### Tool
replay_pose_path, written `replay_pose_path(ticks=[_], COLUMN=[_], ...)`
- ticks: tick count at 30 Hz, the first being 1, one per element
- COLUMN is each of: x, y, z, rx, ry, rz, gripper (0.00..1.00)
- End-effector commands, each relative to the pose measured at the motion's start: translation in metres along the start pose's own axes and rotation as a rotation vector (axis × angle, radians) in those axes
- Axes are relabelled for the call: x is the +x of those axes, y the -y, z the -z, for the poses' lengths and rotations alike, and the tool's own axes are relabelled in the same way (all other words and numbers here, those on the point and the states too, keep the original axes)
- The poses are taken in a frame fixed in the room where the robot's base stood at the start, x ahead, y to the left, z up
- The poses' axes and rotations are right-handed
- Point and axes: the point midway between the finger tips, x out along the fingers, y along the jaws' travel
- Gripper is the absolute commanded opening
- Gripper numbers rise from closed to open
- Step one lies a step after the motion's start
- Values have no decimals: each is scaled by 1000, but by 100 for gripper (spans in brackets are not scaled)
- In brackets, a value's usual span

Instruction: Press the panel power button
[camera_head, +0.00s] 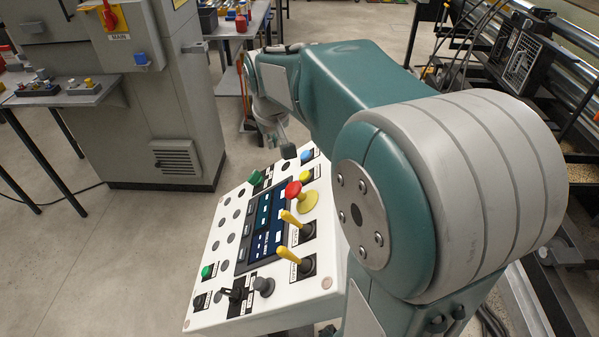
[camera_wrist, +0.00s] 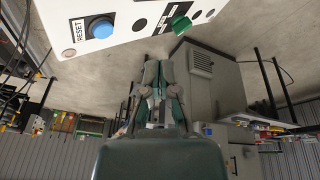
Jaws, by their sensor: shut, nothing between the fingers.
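The white control panel (camera_head: 228,222) tilts up in front of me, with a dark screen in its middle. A green round button (camera_head: 207,271) sits at its lower left; its label is too small to read. At the far edge are a green knob (camera_head: 254,183) and a blue button (camera_head: 307,156). The wrist view shows that green knob (camera_wrist: 181,23) and the blue button (camera_wrist: 101,28), labelled RESET. My gripper (camera_head: 288,151) is shut and empty near the panel's far edge. In the wrist view the gripper (camera_wrist: 157,66) appears apart from the panel.
A red mushroom button (camera_head: 293,190) on a yellow base and two yellow levers (camera_head: 290,218) rise from the panel's right side. A grey cabinet (camera_head: 160,100) stands beyond at left. Rails and machinery (camera_head: 525,60) fill the right. The floor (camera_head: 90,260) at left is clear.

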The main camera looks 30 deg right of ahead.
Motion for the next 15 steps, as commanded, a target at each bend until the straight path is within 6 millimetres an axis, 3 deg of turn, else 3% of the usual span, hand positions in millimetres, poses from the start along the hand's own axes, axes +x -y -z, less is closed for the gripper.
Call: replay_pose_path(ticks=[7, 15], x=[4, 29], y=[5, -17], z=[-5, -22], rx=[-4, -1], ry=[0, 2], rz=[-7, -3], gripper=[0, 0])
